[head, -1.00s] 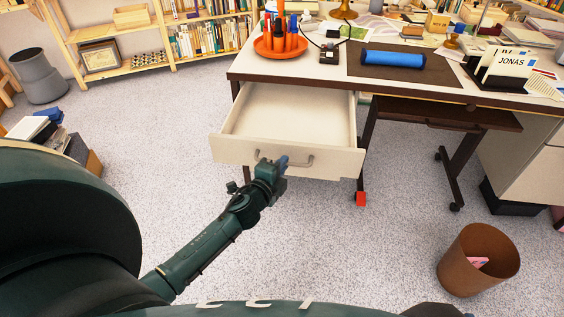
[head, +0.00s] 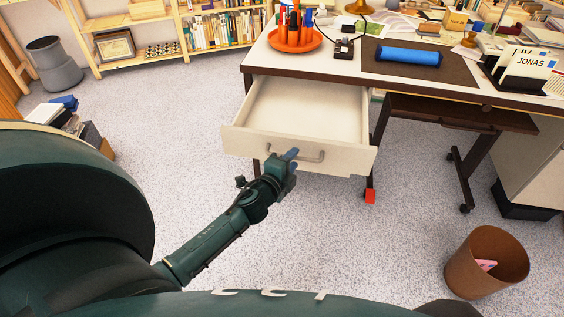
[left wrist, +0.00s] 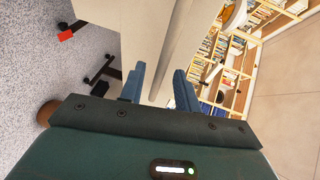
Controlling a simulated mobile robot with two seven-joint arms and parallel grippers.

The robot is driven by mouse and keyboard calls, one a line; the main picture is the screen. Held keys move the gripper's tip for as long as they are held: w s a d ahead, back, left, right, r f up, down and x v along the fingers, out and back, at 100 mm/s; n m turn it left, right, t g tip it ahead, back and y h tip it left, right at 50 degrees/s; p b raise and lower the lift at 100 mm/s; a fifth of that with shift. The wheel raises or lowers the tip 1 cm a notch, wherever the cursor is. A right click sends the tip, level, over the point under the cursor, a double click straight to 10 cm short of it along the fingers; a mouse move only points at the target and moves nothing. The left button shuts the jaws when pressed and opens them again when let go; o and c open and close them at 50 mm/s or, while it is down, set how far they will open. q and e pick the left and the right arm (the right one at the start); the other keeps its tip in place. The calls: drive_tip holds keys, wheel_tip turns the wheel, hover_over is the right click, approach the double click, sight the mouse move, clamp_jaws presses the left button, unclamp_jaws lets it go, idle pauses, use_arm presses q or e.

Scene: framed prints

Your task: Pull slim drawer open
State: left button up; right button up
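The slim drawer (head: 300,108) is pulled out of the desk in the head view, and its inside is empty. Its pale front carries a metal bar handle (head: 312,158). My left gripper (head: 292,156) is at the left part of this handle, in front of the drawer front. In the left wrist view its two blue fingers (left wrist: 159,86) stand apart with a clear gap, so it is open. The pale drawer front (left wrist: 150,30) lies just beyond the fingers. Whether a finger touches the handle cannot be told. My right gripper is not in view.
The desk (head: 430,85) holds an orange tray (head: 294,42) of pens and a blue roll (head: 408,56). A brown bin (head: 462,272) stands on the carpet at right. A box of books (head: 97,140) is at left. The floor before the drawer is clear.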

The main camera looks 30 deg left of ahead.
use_arm(q)
drive_tip(key=a+v, duration=0.1)
drive_tip(key=v, duration=1.1)
drive_tip(key=shift+s+d+p, duration=0.3)
drive_tip(key=shift+d+p, duration=0.05)
drive_tip(key=shift+d, duration=0.1)
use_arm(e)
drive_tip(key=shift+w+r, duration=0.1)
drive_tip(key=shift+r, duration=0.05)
use_arm(q)
drive_tip(key=shift+r, duration=0.15)
